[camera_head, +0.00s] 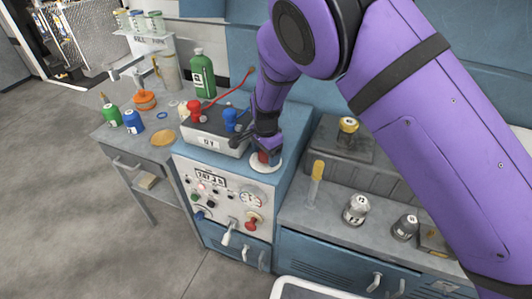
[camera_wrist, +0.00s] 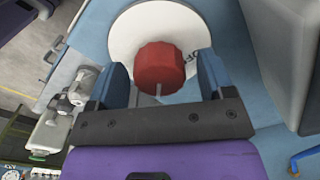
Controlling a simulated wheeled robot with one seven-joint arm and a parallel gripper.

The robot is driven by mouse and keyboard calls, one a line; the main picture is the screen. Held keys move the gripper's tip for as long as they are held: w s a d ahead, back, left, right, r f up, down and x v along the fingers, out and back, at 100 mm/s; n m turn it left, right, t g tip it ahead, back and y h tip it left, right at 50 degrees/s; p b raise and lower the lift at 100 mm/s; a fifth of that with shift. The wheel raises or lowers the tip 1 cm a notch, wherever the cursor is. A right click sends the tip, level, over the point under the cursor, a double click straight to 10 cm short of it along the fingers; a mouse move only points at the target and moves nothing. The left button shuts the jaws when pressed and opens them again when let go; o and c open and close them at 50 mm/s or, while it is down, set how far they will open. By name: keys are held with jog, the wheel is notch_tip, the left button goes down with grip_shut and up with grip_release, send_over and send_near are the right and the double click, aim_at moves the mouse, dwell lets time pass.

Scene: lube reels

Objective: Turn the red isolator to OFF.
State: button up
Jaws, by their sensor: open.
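The red isolator knob (camera_wrist: 160,66) sits on a round white plate (camera_wrist: 124,38) in the wrist view. A light mark shows on the knob's near side, and part of a printed label shows on the plate to its right. My gripper (camera_wrist: 161,80) is open, with one blue finger on each side of the knob; I cannot tell if they touch it. In the head view, my gripper (camera_head: 267,148) is over the white plate (camera_head: 262,164) on the blue cabinet top, and it mostly hides the knob.
A grey box (camera_head: 207,142) with red and blue valves stands left of my gripper. The cabinet's front panel (camera_head: 218,205) carries a display, gauge and several knobs. A yellow-handled tool (camera_head: 315,183) and metal canisters (camera_head: 356,209) stand on the right bench.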

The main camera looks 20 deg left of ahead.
jog(key=shift+f, duration=0.1)
jog(key=c, duration=0.9)
jog(key=shift+n, duration=0.5)
jog(key=n, duration=0.3)
jog(key=shift+n, duration=0.4)
jog(key=n, duration=0.4)
jog(key=shift+n, duration=0.3)
jog(key=n, duration=0.8)
jog(key=shift+n, duration=0.5)
